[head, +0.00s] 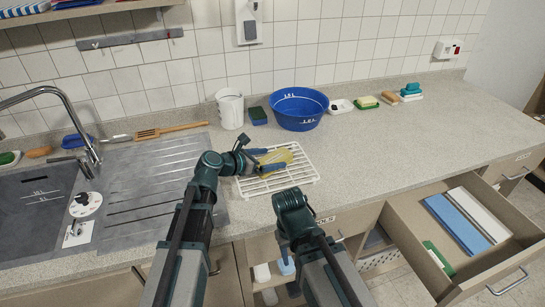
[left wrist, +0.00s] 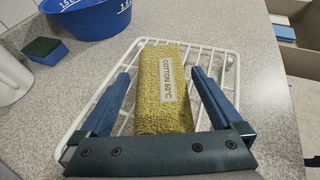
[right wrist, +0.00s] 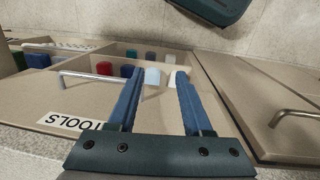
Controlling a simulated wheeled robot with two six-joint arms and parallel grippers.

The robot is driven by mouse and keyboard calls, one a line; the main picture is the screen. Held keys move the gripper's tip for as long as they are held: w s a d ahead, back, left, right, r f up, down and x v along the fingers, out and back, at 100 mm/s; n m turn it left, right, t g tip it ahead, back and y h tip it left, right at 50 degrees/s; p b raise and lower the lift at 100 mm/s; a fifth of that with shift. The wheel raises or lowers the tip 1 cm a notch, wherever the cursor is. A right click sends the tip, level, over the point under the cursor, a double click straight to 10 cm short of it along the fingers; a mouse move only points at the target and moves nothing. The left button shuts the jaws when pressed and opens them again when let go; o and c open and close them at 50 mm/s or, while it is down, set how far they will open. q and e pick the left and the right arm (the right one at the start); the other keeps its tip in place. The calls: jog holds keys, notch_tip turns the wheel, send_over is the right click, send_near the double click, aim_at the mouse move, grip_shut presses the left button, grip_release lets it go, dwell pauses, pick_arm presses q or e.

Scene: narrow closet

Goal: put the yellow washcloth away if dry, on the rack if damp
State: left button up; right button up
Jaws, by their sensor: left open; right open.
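The yellow washcloth (left wrist: 163,85), folded, with a label reading "COTTON 60°C", lies on the white wire rack (left wrist: 78,133). In the head view the washcloth (head: 277,160) is partly covered by my left gripper. My left gripper (head: 272,160) is open, its fingers on either side of the washcloth, with visible gaps in the left wrist view. The rack (head: 300,177) stands on the counter near its front edge. My right gripper (right wrist: 153,75) is open and empty, in front of the cabinet fronts below the counter. Whether the cloth is damp I cannot tell.
An open drawer (head: 405,227) at the right holds folded blue and white cloths (head: 467,220) and a green item. A blue basin (head: 299,109), a white jug (head: 230,108) and a sponge (head: 257,115) stand behind the rack. The sink (head: 35,215) is left.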

pick_arm(q)
jog(key=p+v, duration=0.3)
jog(key=v, duration=0.7)
jog(key=shift+s+a+r, duration=0.1)
jog(key=shift+s+a, duration=0.1)
jog(key=shift+s, duration=0.05)
